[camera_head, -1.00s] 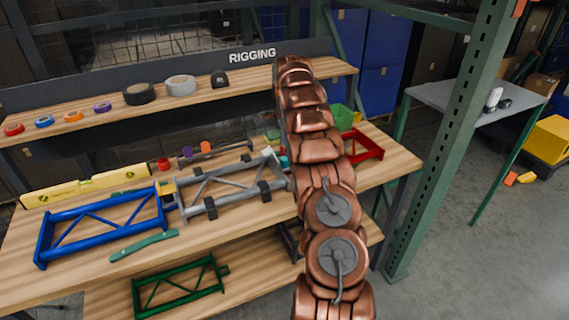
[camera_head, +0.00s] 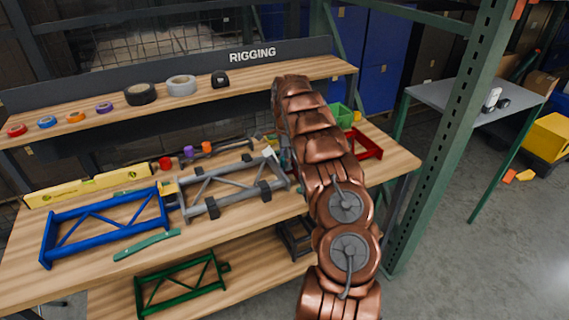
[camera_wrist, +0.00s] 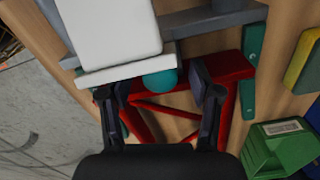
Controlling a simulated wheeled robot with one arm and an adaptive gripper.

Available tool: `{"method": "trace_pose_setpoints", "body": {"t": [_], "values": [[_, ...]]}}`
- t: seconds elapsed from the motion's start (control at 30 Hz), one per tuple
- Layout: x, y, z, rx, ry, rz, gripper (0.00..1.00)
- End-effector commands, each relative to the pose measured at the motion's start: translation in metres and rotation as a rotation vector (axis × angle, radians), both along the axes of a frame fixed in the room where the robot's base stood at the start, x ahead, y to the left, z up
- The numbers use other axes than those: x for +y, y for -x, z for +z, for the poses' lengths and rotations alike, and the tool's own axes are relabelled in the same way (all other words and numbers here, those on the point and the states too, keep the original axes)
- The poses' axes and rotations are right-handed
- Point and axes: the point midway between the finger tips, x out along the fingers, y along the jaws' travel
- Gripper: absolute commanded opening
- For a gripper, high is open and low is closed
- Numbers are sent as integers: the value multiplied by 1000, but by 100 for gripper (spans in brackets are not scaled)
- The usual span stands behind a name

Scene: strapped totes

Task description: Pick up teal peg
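The teal peg (camera_wrist: 160,82) shows in the wrist view as a rounded teal end at the lower edge of a white block (camera_wrist: 108,32), which hides part of it. My gripper (camera_wrist: 158,94) is open. Its two dark fingers stand apart on either side of the teal end, with no clear contact seen. In the head view my copper arm reaches over the right part of the bench. It hides the peg and most of the gripper there.
A red truss frame (camera_wrist: 231,68) lies beneath the fingers, and a green bin (camera_wrist: 283,150) stands beside it. The grey frame (camera_head: 232,184) and blue frame (camera_head: 105,224) lie to the left. The RIGGING shelf (camera_head: 60,124) with tape rolls runs behind.

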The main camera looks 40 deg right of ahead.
Motion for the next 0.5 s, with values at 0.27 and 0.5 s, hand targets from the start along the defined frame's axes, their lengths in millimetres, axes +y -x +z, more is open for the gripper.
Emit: {"method": "trace_pose_setpoints", "body": {"t": [0.27, 0.5], "values": [[0, 0, 0, 0, 0, 0, 32], [0, 0, 0, 0, 0, 0, 8]]}}
